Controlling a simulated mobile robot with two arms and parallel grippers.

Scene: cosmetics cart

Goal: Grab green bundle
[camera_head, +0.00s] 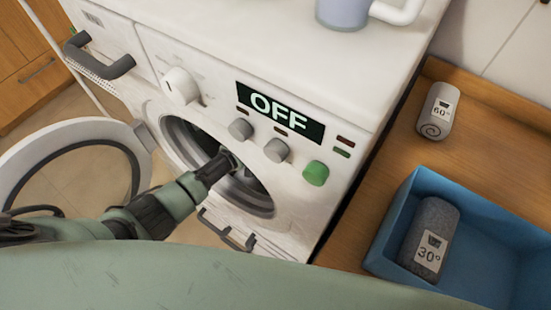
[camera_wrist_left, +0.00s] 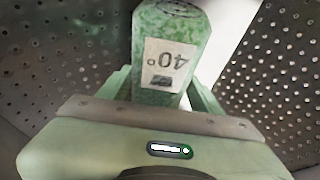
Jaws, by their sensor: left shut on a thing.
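The green bundle (camera_wrist_left: 180,25) is a speckled green roll with a white "40°" label. In the left wrist view it stands between the fingers of my left gripper (camera_wrist_left: 163,92), which is shut on it. Perforated metal drum walls surround it. In the head view my left gripper (camera_head: 228,168) reaches through the round opening of the washing machine (camera_head: 290,200). The bundle is hidden there inside the drum. My right gripper is not in view.
The round washer door (camera_head: 20,165) hangs open at the left. The panel display (camera_head: 280,112) reads "OFF". At the right, a blue bin (camera_head: 490,210) holds a dark grey "30°" roll (camera_head: 432,225). A light grey "60°" roll (camera_head: 437,112) lies on the wooden top behind it.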

